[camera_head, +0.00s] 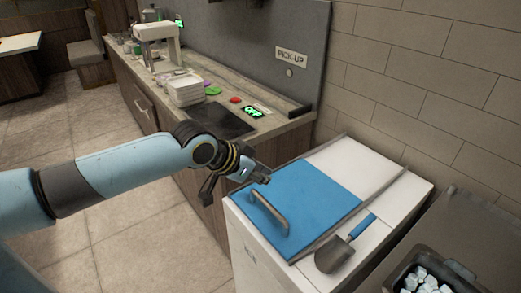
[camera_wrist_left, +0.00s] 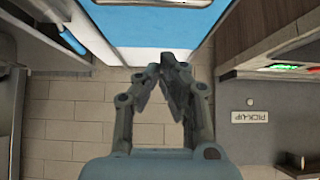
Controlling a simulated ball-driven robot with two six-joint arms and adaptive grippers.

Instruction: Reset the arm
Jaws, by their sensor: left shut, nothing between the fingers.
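My left arm (camera_head: 120,166) reaches in from the left in the head view. Its gripper (camera_head: 238,186) hangs just left of the white chest with the blue lid (camera_head: 318,200), near the lid's left corner. In the left wrist view the gripper's fingertips (camera_wrist_left: 168,62) meet, with nothing between them. The blue lid also shows at the top of the left wrist view (camera_wrist_left: 150,22). The lid lies flat on the chest and its grey handle (camera_head: 270,212) is free of the gripper. My right gripper is in neither view.
A scoop (camera_head: 334,256) with a blue handle lies on the chest top. A black bin of white cubes (camera_head: 428,278) stands at lower right. The wooden counter (camera_head: 285,122) behind holds stacked white containers (camera_head: 186,88), a dark panel and a red button (camera_head: 235,100). Tiled floor is clear at left.

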